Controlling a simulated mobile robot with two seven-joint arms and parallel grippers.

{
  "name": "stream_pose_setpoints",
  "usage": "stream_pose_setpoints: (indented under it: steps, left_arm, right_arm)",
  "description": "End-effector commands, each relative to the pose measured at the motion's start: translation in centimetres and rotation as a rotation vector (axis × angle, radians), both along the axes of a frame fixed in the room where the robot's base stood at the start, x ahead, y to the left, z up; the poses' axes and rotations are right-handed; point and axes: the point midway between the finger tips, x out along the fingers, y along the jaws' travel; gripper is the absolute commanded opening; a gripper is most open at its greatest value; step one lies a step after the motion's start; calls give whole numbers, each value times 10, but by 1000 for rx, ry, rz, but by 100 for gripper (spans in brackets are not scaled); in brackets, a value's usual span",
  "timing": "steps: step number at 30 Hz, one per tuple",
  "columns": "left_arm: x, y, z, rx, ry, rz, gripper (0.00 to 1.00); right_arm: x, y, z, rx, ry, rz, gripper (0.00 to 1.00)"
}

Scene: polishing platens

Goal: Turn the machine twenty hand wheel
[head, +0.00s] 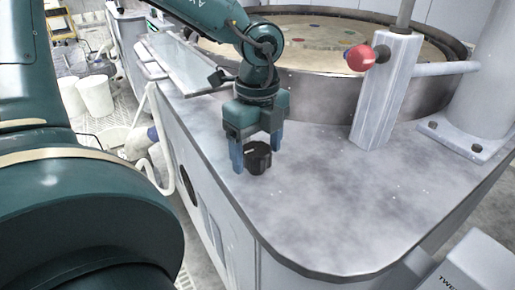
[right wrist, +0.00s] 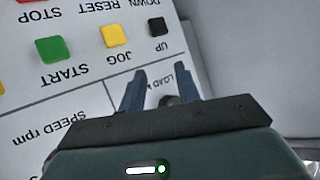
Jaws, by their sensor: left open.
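The black hand wheel (head: 258,158), a small lobed knob with a light mark on top, stands on the grey deck of the machine (head: 340,200). My left gripper (head: 257,156) points down at it in the head view, with its blue fingers apart on either side of the wheel. Whether a finger touches the wheel cannot be told. My right gripper (right wrist: 160,88) shows in the right wrist view with its fingers apart, over a white control panel (right wrist: 70,95). A small dark round part (right wrist: 168,101) lies partly hidden between those fingers, beside the word LOAD.
A red ball-ended handle (head: 360,57) sticks out from a grey post (head: 385,95). The round platen (head: 325,45) lies behind. The panel has a green START button (right wrist: 52,49) and a yellow JOG button (right wrist: 113,35). A box lettered "TWE" (head: 470,268) stands lower right.

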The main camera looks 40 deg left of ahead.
Motion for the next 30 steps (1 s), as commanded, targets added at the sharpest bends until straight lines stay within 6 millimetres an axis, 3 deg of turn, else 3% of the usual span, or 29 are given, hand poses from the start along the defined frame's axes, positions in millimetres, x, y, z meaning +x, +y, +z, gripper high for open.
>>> stream_pose_setpoints:
  steps: [10, 26, 30]
  left_arm:
    - [0, 0, -4, 1, 0, 0, 74]
    - [0, 0, -3, 1, 1, 0, 31]
    - [0, 0, -4, 1, 1, -5, 31]
  right_arm:
    - [0, 0, 0, 1, -1, -1, 33]
    - [0, 0, 0, 1, -1, -1, 33]
    - [0, 0, -1, 2, 0, -1, 33]
